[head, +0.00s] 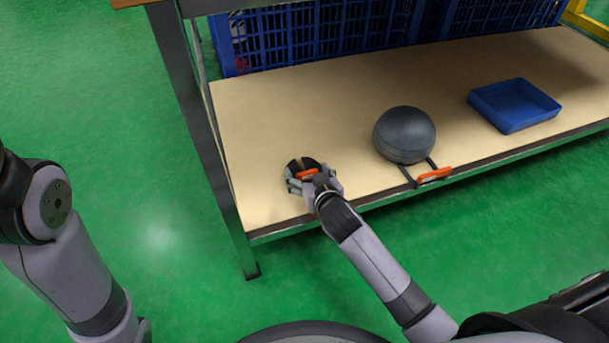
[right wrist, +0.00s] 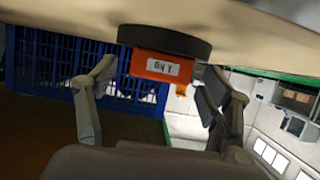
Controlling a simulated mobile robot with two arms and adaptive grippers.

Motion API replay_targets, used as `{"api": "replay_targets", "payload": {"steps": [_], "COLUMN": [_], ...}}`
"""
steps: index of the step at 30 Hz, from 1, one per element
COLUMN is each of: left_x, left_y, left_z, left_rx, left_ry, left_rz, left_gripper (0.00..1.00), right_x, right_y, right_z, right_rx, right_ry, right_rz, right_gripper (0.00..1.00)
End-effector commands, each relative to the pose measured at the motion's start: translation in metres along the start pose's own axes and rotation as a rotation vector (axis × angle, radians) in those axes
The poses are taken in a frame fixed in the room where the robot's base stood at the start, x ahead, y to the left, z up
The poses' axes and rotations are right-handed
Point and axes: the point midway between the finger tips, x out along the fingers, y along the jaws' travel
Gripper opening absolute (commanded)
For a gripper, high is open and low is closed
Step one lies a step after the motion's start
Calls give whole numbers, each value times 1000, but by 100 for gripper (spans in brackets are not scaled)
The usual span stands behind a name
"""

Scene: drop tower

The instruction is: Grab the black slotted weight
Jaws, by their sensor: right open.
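The black slotted weight (head: 311,162) lies on the beige shelf board near its front left part, partly covered by my right gripper in the head view. In the right wrist view it is a dark disc (right wrist: 165,40) with an orange labelled block (right wrist: 163,67) on it. My right gripper (head: 314,184) is open, its fingers spread to either side of the orange block; I cannot tell whether they touch it. The fingers (right wrist: 155,88) also show in the right wrist view, with nothing clamped between them. My left arm is at the left edge; its gripper is out of view.
A dark grey ball (head: 405,134) sits to the right, with an orange-handled item (head: 434,175) at the board's front edge. A blue tray (head: 514,106) stands farther right. Blue crates (head: 330,32) line the back. A dark shelf post (head: 196,120) rises at the left.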

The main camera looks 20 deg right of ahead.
Motion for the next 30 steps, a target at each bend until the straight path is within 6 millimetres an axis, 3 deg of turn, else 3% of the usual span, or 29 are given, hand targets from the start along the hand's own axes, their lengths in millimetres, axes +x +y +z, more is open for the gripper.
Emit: {"api": "replay_targets", "payload": {"steps": [5, 30], "left_x": [0, 0], "left_y": [0, 0], "left_z": [0, 0], "left_rx": [0, -1], "left_ry": [0, -1], "left_rz": [0, -1], "left_gripper": [0, 0], "right_x": [0, 0], "right_y": [0, 0], "right_z": [0, 1], "right_rx": [-1, -1], "right_ry": [0, -2], "right_rz": [0, 0], "right_gripper": [69, 13]}}
